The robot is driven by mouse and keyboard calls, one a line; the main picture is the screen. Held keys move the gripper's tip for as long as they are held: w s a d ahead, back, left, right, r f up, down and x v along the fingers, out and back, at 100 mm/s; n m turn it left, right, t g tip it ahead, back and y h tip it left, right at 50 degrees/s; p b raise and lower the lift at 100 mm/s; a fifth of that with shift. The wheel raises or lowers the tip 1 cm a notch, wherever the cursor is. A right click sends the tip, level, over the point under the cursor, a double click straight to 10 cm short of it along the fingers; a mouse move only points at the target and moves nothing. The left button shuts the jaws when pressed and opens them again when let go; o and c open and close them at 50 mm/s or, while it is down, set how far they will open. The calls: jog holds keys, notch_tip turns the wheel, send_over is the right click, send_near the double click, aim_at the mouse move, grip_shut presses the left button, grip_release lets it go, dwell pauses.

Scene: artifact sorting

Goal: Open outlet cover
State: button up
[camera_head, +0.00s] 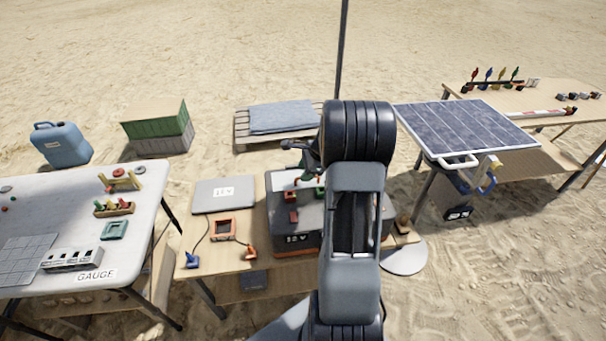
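A dark grey power box (283,240) with an orange lower edge and a "12 V" label stands on the middle wooden table. Small red and green parts sit on its top and front. I cannot tell which part is the outlet cover, or whether it is open; my arm hides the box's right side. My gripper (298,152) shows only as a small dark shape left of my arm's black joint, appearing above the back of the box. Its fingers are too small and overlapped to read, and no held object is visible.
A laptop-like grey panel (223,195), an orange frame (222,228) and blue and orange plugs on cables lie left of the box. A white gauge table (60,215) stands left. A solar panel (468,128) stands right. A thin pole rises behind my arm.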

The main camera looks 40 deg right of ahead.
jog(key=shift+x, duration=1.05)
grip_shut()
